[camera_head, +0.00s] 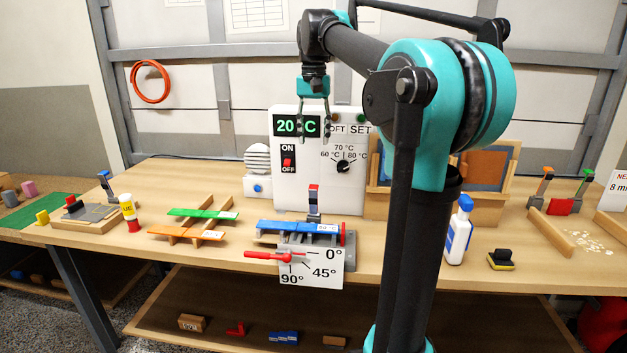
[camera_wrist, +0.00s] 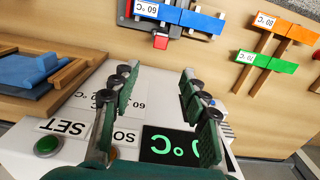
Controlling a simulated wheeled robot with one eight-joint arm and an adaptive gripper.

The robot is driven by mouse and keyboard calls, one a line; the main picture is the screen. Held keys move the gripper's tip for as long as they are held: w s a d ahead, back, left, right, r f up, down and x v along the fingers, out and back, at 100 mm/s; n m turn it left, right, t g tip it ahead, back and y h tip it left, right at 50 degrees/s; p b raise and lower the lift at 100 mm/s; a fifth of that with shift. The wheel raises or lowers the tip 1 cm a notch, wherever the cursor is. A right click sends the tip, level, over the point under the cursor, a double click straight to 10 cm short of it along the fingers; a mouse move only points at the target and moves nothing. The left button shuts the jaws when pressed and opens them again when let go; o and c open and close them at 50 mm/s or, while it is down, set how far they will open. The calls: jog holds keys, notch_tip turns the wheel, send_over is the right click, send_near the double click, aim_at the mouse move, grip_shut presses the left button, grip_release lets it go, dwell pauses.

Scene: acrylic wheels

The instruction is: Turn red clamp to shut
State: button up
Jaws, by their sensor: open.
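The red clamp (camera_head: 314,194) stands at the middle of the bending fixture, its red-tipped handle upright above the blue strip (camera_head: 284,226). In the wrist view the red tip (camera_wrist: 160,41) shows at the top, just beside the blue strip (camera_wrist: 202,22). My gripper (camera_head: 314,118) is open and empty, pointing down in front of the heater control panel (camera_head: 310,190), well above the clamp. In the wrist view its two fingers (camera_wrist: 160,90) stand apart over the panel, with nothing between them.
A red lever (camera_head: 268,255) sits at the fixture's front beside an angle plate (camera_head: 325,280). Green and orange strips (camera_head: 190,225) lie to the left. A blue-capped bottle (camera_head: 458,235) stands to the right. Other clamps (camera_head: 562,188) stand at the far right. The panel reads 20 °C.

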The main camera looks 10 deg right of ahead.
aim_at(314, 185)
notch_tip(314, 185, down, 14)
jog(key=shift+r, duration=0.15)
jog(key=shift+c, duration=0.3)
grip_shut()
